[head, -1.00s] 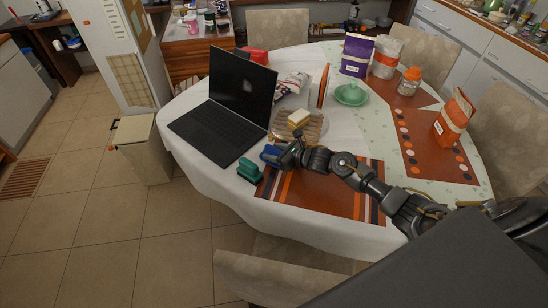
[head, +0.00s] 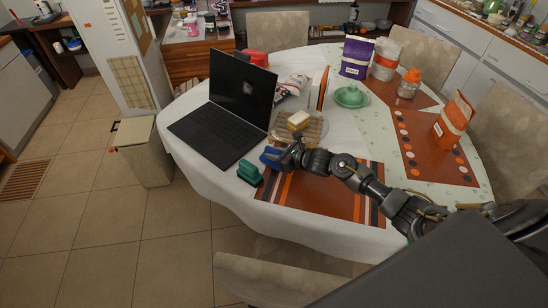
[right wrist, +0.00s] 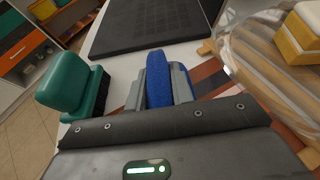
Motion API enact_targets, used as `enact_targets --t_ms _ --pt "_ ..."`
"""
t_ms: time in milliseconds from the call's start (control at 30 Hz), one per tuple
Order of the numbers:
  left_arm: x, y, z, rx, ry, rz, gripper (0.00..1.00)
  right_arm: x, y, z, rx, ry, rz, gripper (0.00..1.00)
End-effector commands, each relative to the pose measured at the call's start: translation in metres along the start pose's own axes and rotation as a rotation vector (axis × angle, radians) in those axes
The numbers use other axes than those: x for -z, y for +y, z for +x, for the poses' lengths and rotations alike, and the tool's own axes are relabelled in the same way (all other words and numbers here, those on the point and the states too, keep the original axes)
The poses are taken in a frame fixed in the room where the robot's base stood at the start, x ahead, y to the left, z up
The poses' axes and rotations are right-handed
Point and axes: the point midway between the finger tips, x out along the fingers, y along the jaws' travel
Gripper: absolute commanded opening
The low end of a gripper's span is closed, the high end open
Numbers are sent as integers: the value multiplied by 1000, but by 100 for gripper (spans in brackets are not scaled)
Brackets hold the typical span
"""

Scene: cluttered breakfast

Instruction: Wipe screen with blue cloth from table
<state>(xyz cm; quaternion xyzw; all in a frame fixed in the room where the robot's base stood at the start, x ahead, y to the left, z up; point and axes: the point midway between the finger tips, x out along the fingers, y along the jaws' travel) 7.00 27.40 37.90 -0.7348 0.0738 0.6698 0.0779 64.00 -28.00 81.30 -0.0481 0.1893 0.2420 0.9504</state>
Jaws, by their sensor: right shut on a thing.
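A black laptop with an open screen (head: 240,92) stands on the left part of the white-covered table. A whitish smudge shows on the screen. My right gripper (head: 275,157) is in front of the laptop's near corner, shut on the blue cloth (head: 268,155). In the right wrist view the blue cloth (right wrist: 158,80) stands upright between the two fingers, with the laptop keyboard (right wrist: 150,22) just beyond. My left gripper is not in view.
A green-handled brush-like object (head: 249,172) stands just left of my right gripper. A yellow-and-white sponge-like block (head: 299,119) rests on a striped board behind it. A striped placemat (head: 325,195) lies beneath my arm. Bags and a green dish (head: 351,95) stand farther right.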

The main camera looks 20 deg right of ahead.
Motion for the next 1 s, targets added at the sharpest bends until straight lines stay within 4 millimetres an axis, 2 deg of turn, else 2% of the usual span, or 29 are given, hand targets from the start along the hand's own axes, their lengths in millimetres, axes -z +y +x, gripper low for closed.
enact_targets --t_ms 700,1000 --pt "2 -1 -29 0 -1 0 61 -42 -1 -17 1 0 -1 0" --pt "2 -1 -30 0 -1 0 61 -45 0 -19 0 -1 0 0"
